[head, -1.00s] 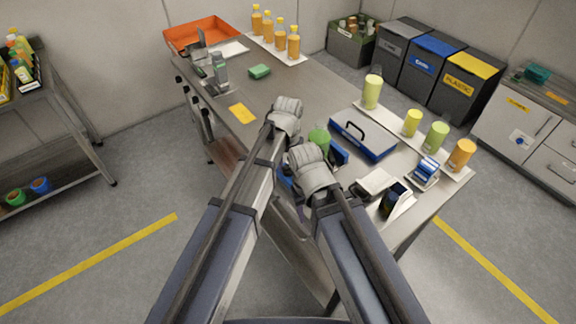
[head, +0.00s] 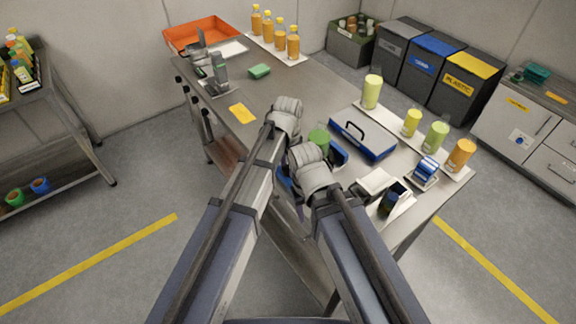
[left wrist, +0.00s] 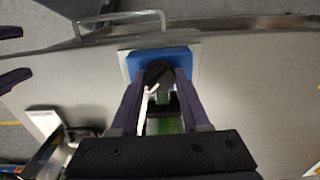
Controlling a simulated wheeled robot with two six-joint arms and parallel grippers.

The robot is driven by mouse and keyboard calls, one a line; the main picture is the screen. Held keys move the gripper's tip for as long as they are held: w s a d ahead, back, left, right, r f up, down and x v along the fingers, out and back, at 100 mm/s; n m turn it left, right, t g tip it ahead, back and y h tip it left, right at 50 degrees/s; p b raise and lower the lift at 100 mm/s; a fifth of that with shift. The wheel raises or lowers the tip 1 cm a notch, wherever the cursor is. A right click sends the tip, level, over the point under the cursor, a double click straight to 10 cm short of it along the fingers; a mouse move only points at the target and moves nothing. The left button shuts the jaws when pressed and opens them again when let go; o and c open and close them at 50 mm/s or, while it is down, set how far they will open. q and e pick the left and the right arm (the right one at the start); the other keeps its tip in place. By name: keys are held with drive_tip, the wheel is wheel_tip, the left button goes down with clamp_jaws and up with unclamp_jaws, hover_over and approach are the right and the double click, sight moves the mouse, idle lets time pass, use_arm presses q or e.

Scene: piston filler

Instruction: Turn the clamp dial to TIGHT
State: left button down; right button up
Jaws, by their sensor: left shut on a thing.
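In the left wrist view, my left gripper (left wrist: 160,76) is shut on a dark round knob (left wrist: 158,70), which looks like the clamp dial. The knob sits on a blue block (left wrist: 178,60) with a pale plate around it. A thin white piece shows beside the knob, between the fingers. Any marking on the dial is hidden or too small to read. Two dark purple fingers (left wrist: 12,54), apparently my right gripper's, stand apart with nothing between them at the left edge of that view. In the head view the wrists mostly cover both grippers and the dial.
A green object (head: 318,139) stands close by the wrists. A blue case with a black handle (head: 362,140) lies to the right. Several cups stand on a white strip (head: 398,127). The orange tray (head: 196,33) and bottles (head: 280,40) are at the back.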

sight(288, 168)
idle(0.5)
use_arm(q)
drive_tip(key=shift+c, duration=1.9)
unclamp_jaws()
drive_tip(key=shift+r, duration=0.2)
drive_tip(key=shift+r+p, duration=3.7)
drive_tip(key=shift+p, duration=0.2)
drive_tip(key=s+a+n, duration=0.5)
drive_tip(key=s+a, duration=0.1)
drive_tip(key=a, duration=0.3)
drive_tip(key=s+a+n, duration=0.5)
drive_tip(key=a+n, duration=0.1)
drive_tip(key=a, duration=0.2)
drive_tip(key=s+d+m+y, duration=0.1)
drive_tip(key=s+d+m, duration=0.3)
drive_tip(key=d, duration=0.7)
drive_tip(key=shift+s+f+b, duration=0.3)
drive_tip(key=shift+s+b, duration=0.05)
drive_tip(key=shift+s, duration=0.45)
